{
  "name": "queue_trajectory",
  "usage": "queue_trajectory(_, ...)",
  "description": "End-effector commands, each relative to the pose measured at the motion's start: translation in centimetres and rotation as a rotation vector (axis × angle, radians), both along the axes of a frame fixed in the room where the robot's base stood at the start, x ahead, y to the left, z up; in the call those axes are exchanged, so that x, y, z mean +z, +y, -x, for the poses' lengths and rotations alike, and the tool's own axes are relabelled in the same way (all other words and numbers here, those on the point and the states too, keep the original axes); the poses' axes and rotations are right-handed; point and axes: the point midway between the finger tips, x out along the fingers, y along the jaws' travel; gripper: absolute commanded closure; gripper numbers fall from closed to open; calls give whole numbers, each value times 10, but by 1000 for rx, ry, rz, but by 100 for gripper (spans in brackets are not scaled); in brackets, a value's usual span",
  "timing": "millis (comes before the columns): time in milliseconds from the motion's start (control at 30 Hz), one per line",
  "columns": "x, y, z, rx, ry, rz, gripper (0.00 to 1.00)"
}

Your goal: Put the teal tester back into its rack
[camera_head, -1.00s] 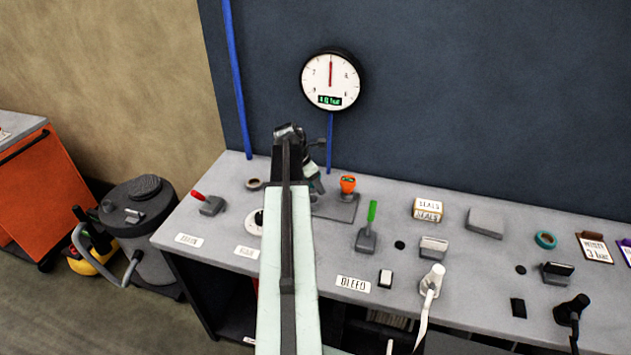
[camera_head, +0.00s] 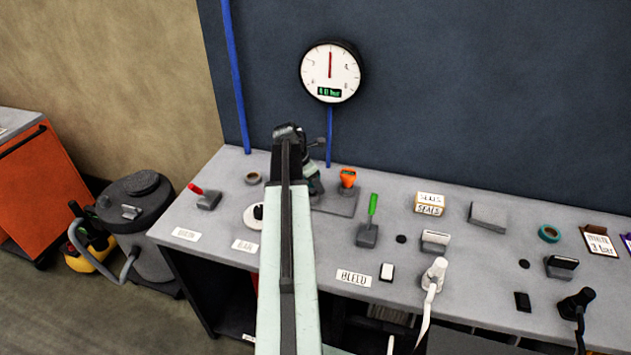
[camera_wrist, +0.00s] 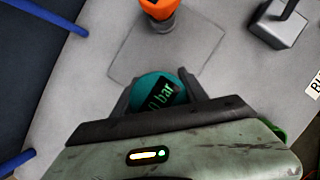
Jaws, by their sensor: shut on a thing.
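The teal tester (camera_wrist: 147,88), round with a dark display reading in bar, is between the fingers of my gripper (camera_wrist: 158,90) in the wrist view. My gripper is shut on it. In the head view my arm hides most of the gripper (camera_head: 312,180) and the tester. A flat grey square plate (camera_wrist: 122,52) lies on the bench just beyond the tester; the plate also shows in the head view (camera_head: 345,204). An orange-topped device (camera_wrist: 160,8) stands on the plate, and it shows in the head view (camera_head: 347,178). I cannot tell a separate rack from this plate.
A green-handled lever (camera_head: 370,222) stands right of the plate, and a red-handled lever (camera_head: 206,199) at the left. A white round part (camera_head: 252,216) sits beside my arm. A round gauge (camera_head: 330,72) is on the wall. Blue pipes (camera_head: 237,80) run up the wall.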

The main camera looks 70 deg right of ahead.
Motion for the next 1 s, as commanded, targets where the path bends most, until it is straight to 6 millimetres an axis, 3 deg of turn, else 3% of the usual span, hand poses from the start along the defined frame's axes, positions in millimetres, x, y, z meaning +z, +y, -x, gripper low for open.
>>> queue_trajectory(1000, -13, 0, -1, 2, 0, 0, 94)
